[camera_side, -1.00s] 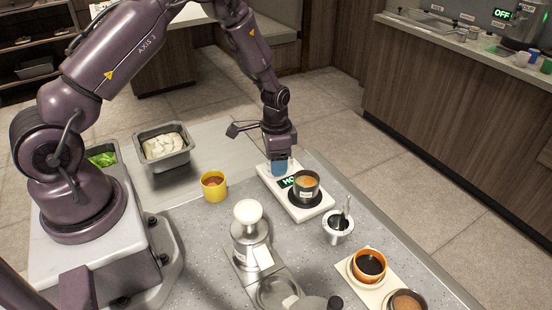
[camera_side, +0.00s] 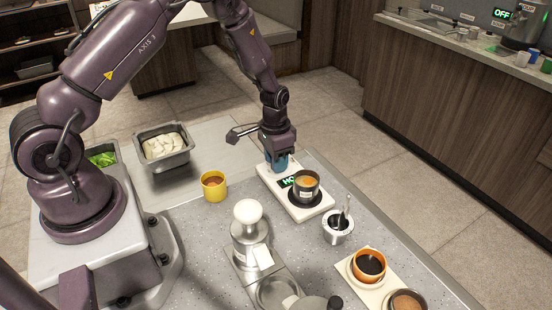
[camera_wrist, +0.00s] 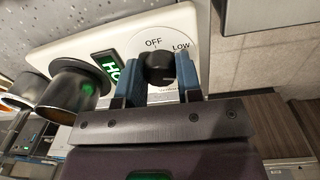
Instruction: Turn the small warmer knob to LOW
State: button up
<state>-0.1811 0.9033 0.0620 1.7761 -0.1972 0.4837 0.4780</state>
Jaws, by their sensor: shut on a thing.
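The small warmer (camera_side: 310,209) is a white flat unit with a round black plate, on the counter in the side view. It also shows in the wrist view (camera_wrist: 75,52). Its black knob (camera_wrist: 158,68) sits on a white dial with the words OFF and LOW. My gripper (camera_wrist: 160,78) points down over the far end of the warmer, its blue fingers on both sides of the knob, shut on it. Its fingers (camera_side: 279,163) hide the knob in the side view. The knob's pointer direction cannot be told. The green display (camera_wrist: 108,66) shows letters starting "HO", partly cut off.
A cup (camera_side: 306,184) of orange sauce stands on the warmer's plate, close to my gripper. A yellow cup (camera_side: 214,188) is to the left. A white pot (camera_side: 338,230) with a utensil and a dispenser (camera_side: 250,240) with a white ball top stand nearer the camera.

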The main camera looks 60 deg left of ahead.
jog(key=n, duration=0.4)
jog(key=shift+n, duration=0.3)
jog(key=n, duration=0.4)
jog(key=shift+s+d+r, duration=0.1)
jog(key=shift+n, duration=0.3)
jog(key=o, duration=0.9)
jog(key=shift+o, duration=0.2)
notch_tip(320, 180, up, 13)
jog(key=shift+s+a, duration=0.15)
jog(key=shift+a, duration=0.05)
